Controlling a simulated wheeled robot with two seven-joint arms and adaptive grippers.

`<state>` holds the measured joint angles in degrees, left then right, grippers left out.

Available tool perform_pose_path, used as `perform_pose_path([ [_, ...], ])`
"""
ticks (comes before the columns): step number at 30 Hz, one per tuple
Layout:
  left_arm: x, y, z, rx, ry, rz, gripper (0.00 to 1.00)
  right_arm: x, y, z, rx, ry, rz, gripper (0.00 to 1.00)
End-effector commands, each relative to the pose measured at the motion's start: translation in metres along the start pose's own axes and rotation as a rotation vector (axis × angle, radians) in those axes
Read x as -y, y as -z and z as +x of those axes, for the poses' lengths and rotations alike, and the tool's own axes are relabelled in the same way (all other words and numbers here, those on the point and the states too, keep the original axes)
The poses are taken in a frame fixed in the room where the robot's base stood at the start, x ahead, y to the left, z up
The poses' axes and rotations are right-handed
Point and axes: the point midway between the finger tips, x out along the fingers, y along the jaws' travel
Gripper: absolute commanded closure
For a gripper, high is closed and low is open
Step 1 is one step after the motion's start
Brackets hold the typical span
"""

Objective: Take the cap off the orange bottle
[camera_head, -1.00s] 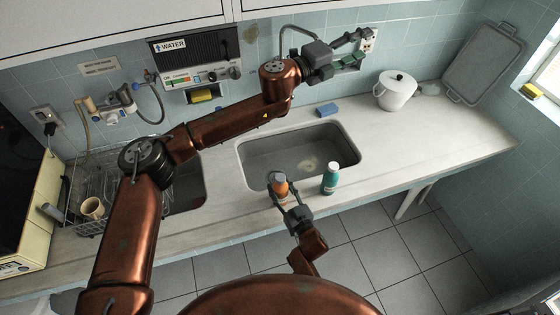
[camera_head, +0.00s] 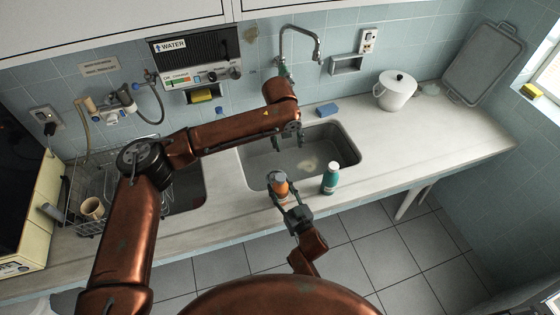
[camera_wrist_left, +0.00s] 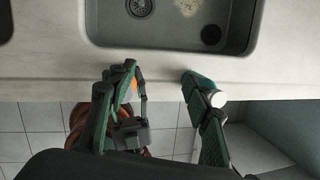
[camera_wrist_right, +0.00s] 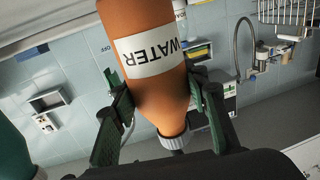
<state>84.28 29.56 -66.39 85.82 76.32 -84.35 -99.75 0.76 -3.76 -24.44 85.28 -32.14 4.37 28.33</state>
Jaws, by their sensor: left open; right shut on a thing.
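The orange bottle (camera_head: 279,184) is at the front edge of the sink. In the right wrist view the orange bottle (camera_wrist_right: 150,50) bears a white "WATER" label, and a pale ribbed cap (camera_wrist_right: 176,138) sits on its neck. My right gripper (camera_head: 283,193) is shut on the bottle's body, one finger on each side in the right wrist view. My left gripper (camera_head: 289,143) is open above the sink, beyond the bottle, with nothing between its fingers. In the left wrist view only a sliver of the orange bottle (camera_wrist_left: 133,89) shows, near the left finger.
A teal bottle (camera_head: 330,179) with a white cap stands close by on the right, at the sink's front edge. The sink (camera_head: 335,152) lies behind both bottles. A tap (camera_head: 299,32), a blue sponge (camera_head: 327,110) and a white pot (camera_head: 395,92) are farther back.

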Motion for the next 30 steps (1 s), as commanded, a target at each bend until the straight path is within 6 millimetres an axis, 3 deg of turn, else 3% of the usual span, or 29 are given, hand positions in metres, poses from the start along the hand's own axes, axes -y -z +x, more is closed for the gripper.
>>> perform_pose_path([
  [3,-0.019,0.031,0.003,-0.110,-0.070,0.108,0.54,0.000,0.000,0.000,0.001,0.000,0.000,1.00],
  [9,-0.036,0.058,0.003,-0.213,-0.124,0.210,0.54,0.000,0.000,0.000,0.001,0.000,0.000,1.00],
  [14,-0.040,0.064,0.015,-0.227,-0.131,0.223,0.54,0.000,0.000,0.000,0.000,0.000,0.000,1.00],
  [24,-0.047,0.074,0.063,-0.225,-0.130,0.220,0.54,0.000,0.000,0.000,0.000,0.000,0.000,1.00],
  [30,-0.049,0.077,0.078,-0.223,-0.129,0.220,0.54,0.000,0.000,0.000,0.000,0.000,0.000,1.00],
])
